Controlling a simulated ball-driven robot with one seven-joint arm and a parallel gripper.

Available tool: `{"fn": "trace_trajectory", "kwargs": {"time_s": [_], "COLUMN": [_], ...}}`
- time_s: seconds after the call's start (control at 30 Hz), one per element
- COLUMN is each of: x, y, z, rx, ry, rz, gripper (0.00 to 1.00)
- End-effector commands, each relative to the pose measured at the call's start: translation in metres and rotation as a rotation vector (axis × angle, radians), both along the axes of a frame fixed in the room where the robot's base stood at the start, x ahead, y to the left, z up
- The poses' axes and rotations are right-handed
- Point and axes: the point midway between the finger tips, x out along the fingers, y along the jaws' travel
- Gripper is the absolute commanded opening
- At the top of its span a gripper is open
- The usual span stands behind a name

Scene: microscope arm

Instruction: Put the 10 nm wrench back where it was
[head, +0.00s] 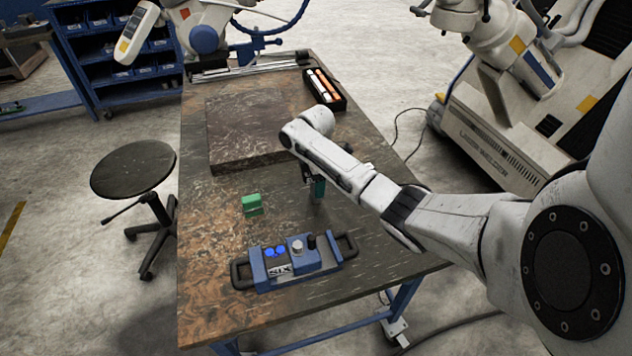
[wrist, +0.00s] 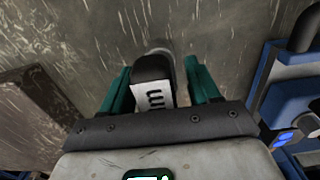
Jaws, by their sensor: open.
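A black and white piece (wrist: 153,85) with lettering ending in "m" lies between the fingers in the wrist view, with a rounded grey part beyond it. It looks like the 10 nm wrench, but the number is not readable. My gripper (wrist: 156,72) has teal fingers, open, one on each side of this piece. I cannot tell whether they touch it. In the head view my gripper (head: 317,190) is low over the table, behind the blue holder (head: 262,279); the wrench is not clearly visible there. The holder carries blue round parts, a silver knob and a black knob.
The table (head: 210,312) has a green block (head: 252,204) left of my gripper. A dark raised slab (head: 240,125) and a black tray (head: 337,104) with orange and white sticks are farther back. The table's front left is clear. A stool (head: 133,168) stands left.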

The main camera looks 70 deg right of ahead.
Motion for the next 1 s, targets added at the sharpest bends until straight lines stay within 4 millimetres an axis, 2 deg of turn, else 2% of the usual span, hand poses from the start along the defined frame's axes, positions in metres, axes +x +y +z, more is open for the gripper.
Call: {"fn": "trace_trajectory", "kwargs": {"time_s": [0.23,0.33,0.7,0.83,1.0], "x": [0.0,0.001,0.002,0.001,0.001], "y": [0.0,0.0,0.0,0.0,0.0], "z": [0.004,0.014,0.086,0.107,0.12], "rx": [-0.001,-0.001,-0.003,-0.002,-0.001], "ry": [-0.001,-0.003,-0.004,-0.003,-0.002], "rz": [0.0,0.0,0.002,0.001,0.0], "gripper": [0.61,0.61,0.61,0.61,0.61]}}
